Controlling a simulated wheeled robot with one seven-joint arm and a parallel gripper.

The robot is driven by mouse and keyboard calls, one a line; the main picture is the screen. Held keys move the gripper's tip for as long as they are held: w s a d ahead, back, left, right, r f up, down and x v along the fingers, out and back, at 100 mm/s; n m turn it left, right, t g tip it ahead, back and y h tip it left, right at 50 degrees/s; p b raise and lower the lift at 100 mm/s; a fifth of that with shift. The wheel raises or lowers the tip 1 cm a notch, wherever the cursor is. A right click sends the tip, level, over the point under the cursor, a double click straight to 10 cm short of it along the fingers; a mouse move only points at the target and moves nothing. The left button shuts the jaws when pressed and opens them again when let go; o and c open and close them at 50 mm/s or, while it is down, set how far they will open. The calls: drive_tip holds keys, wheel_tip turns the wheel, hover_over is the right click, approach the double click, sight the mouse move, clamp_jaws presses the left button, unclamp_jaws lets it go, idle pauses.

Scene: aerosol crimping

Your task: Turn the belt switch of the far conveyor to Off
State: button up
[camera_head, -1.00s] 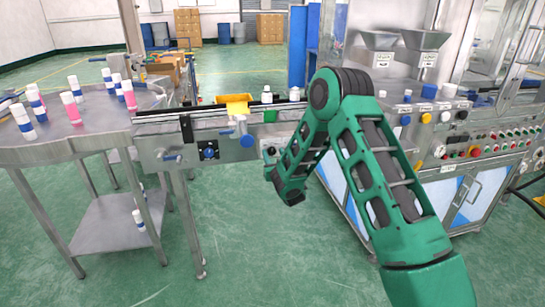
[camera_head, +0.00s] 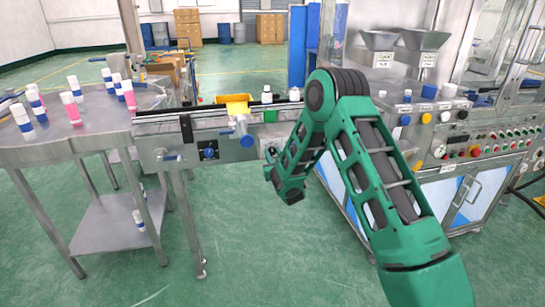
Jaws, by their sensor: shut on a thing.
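A conveyor (camera_head: 190,126) runs across the middle, beside the round steel table. A blue rotary switch (camera_head: 209,153) is on its front panel. A darker knob (camera_head: 271,152) is on a panel further right, close beside the lower end of my green arm. I cannot tell which knob belongs to the far conveyor, nor their exact settings. My arm bends down from its elbow in front of the conveyor's right end. Its fingers are hidden behind the lower link, so what they hold does not show.
A round steel table (camera_head: 60,151) with several pink and blue-white cans stands at left. A machine with a button panel (camera_head: 490,138) and two hoppers stands at right. The floor in front is clear.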

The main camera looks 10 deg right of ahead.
drive_tip(key=n, duration=0.4)
drive_tip(key=shift+a+n, duration=0.1)
drive_tip(key=shift+n, duration=2.5)
drive_tip(key=shift+f, duration=0.1)
drive_tip(key=o, duration=1.1)
drive_tip(key=shift+c, duration=0.2)
